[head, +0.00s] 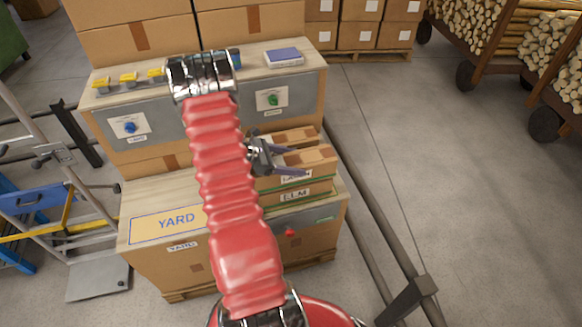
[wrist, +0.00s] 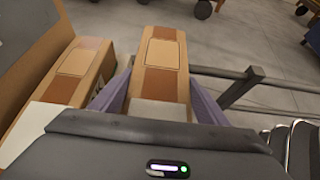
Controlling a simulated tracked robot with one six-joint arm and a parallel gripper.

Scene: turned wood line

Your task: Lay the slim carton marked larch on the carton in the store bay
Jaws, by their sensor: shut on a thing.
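My gripper (head: 275,158) is shut on a slim wooden-brown carton (head: 312,156), one finger on each side. Its front label is partly covered by a finger and seems to read larch. In the wrist view the held carton (wrist: 160,65) lies level between the fingers (wrist: 160,100).
Another slim carton (head: 288,135) lies just behind, at the left in the wrist view (wrist: 85,60). A bench (head: 300,80) with blue and green knobs rises behind. A rail (head: 375,215) runs along the right.

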